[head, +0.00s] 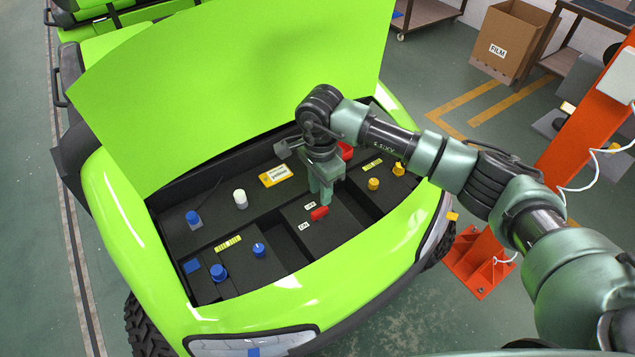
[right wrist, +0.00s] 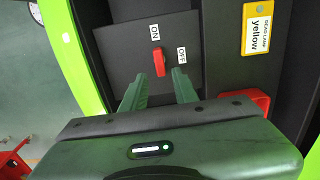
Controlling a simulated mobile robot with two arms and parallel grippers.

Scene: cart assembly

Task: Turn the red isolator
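The red isolator (head: 319,213) is a small red knob on a dark raised panel in the open front bay of the green cart. It also shows in the right wrist view (right wrist: 158,62), between an ON label (right wrist: 155,31) and an OFF label (right wrist: 181,55). The knob lies lengthwise along the wrist picture's vertical. My right gripper (head: 325,198) points down just behind and above the knob. In the right wrist view its two fingers (right wrist: 159,88) are apart, with nothing between them, and the knob shows just beyond the tips. My left gripper is out of view.
The green hood (head: 230,90) stands raised behind the bay. Blue knobs (head: 218,272), a white knob (head: 240,198) and yellow knobs (head: 398,168) stand around the panel. Another red part (right wrist: 247,104) sits close beside my right gripper. An orange post (head: 585,125) stands at the right.

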